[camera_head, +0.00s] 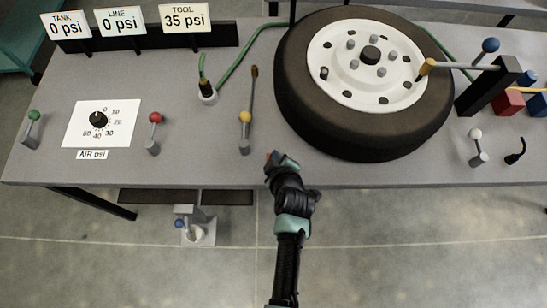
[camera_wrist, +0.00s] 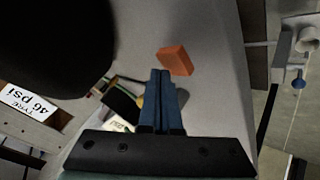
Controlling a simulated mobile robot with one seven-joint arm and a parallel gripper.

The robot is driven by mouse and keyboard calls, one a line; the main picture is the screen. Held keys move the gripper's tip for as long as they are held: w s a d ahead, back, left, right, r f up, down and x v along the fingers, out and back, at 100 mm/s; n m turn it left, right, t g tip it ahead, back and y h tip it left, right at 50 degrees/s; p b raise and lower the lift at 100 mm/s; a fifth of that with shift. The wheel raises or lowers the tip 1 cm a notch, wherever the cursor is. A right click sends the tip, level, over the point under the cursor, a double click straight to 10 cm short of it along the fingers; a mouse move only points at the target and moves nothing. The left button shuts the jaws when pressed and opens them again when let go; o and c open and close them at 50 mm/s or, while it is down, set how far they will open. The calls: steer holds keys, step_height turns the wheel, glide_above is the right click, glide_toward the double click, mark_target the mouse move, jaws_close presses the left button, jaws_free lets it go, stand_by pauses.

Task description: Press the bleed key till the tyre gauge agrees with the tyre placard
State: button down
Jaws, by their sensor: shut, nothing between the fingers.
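My gripper (camera_head: 273,158) is shut and empty, at the front edge of the bench just below the tyre (camera_head: 365,142). In the wrist view its blue fingers (camera_wrist: 164,76) are together, with their tips beside an orange block (camera_wrist: 175,61) on the bench. I cannot tell whether they touch it. The block, which may be the bleed key, barely shows in the head view, mostly hidden behind my gripper.
An air dial (camera_head: 98,120) and levers with green (camera_head: 33,116), red (camera_head: 155,119) and yellow (camera_head: 245,118) knobs stand left of the tyre.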

steer(key=shift+f+b, duration=0.55)
steer(key=shift+f, duration=0.1)
stand_by(0.7)
steer(key=shift+r, duration=0.1)
steer(key=shift+r+p, duration=0.75)
steer(key=shift+r, duration=0.05)
steer(key=shift+r+p, duration=2.1)
steer(key=shift+r, duration=0.45)
